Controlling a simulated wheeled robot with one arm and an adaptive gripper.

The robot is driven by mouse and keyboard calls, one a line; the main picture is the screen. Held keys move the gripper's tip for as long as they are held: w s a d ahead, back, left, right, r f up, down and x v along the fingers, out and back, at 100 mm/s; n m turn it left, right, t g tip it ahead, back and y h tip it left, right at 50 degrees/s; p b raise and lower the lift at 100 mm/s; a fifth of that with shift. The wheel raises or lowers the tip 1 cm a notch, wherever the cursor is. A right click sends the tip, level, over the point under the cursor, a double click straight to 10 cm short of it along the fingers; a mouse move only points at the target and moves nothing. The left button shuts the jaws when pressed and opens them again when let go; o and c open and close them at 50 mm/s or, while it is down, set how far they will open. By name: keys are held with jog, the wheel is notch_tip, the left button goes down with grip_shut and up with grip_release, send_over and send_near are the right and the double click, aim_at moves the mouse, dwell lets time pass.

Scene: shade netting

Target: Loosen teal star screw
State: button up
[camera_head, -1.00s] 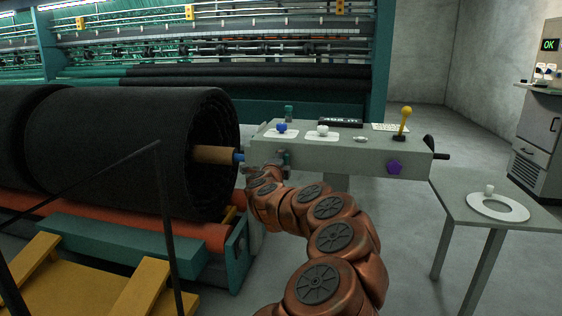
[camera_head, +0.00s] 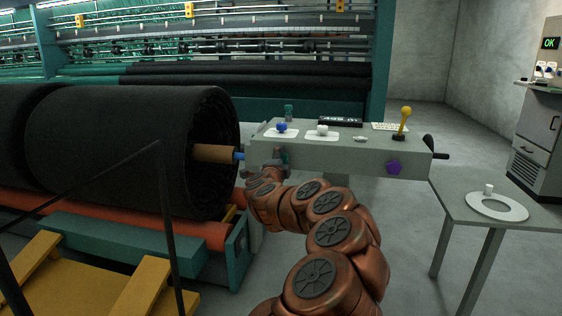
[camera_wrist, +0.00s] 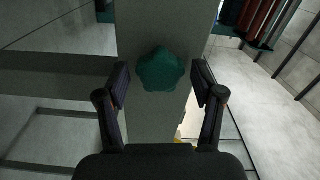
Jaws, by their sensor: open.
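The teal star screw (camera_wrist: 161,70) is a lobed knob on a grey beam in the wrist view. It stands between and slightly beyond the fingertips of my gripper (camera_wrist: 161,82). The black fingers are open, one on each side of the knob, and I see no clear contact. In the head view my gripper (camera_head: 265,172) is at the left end of the grey console (camera_head: 350,150), small and partly hidden by my own wrist. I cannot make out the screw there for certain.
A large black netting roll (camera_head: 125,150) lies left of my gripper, its brown core (camera_head: 213,153) pointing at the console. The console carries a blue knob (camera_head: 282,127), a white knob (camera_head: 322,129), a yellow lever (camera_head: 402,122) and a purple star knob (camera_head: 394,167). A grey table (camera_head: 455,200) stands right.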

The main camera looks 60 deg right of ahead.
jog(key=b+v, duration=0.1)
jog(key=v, duration=0.3)
jog(key=shift+a, duration=0.2)
dwell(0.3)
jog(key=o, duration=0.6)
jog(key=shift+c, duration=0.2)
jog(key=v, duration=1.2)
